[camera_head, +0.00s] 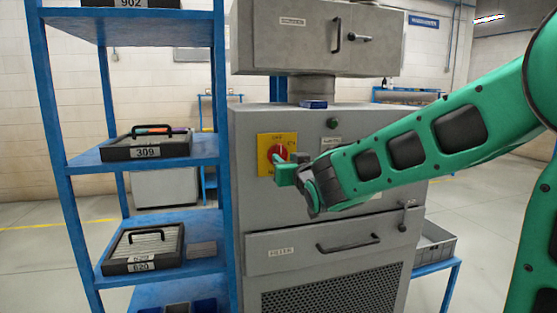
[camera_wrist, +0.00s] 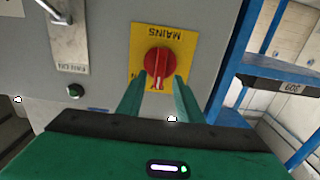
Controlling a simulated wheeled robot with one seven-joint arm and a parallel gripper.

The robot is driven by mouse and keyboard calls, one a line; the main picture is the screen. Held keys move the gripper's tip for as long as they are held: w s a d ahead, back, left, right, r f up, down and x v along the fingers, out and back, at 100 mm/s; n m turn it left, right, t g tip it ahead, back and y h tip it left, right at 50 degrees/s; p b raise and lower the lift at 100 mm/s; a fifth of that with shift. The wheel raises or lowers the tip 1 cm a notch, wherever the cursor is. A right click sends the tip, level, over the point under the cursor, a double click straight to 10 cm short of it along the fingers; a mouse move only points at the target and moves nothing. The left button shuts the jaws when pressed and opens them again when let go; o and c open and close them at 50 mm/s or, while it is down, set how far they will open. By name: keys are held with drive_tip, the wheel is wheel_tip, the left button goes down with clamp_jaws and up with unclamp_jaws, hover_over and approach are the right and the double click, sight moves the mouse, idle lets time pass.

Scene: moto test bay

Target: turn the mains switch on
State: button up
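The mains switch is a red rotary knob (camera_wrist: 159,63) on a yellow plate (camera_wrist: 182,37) lettered MAINS. The plate, which appears upside down in the wrist view, is on the front of a grey cabinet. In the head view the red knob (camera_head: 278,154) shows on its plate (camera_head: 264,143), partly behind my gripper (camera_head: 284,172). In the wrist view my gripper (camera_wrist: 158,92) has its two green fingers apart, one on each side of the knob's lower part. I cannot tell whether they touch it. A pale mark shows on the knob's lower part.
A blue shelf rack (camera_head: 222,180) stands close left of the cabinet (camera_head: 350,245), with case 309 (camera_head: 147,145) on it. The cabinet has a green button (camera_head: 332,123) and a drawer handle (camera_head: 348,244).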

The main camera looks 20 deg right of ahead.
sight(281, 155)
drive_tip(key=shift+w, duration=2.35)
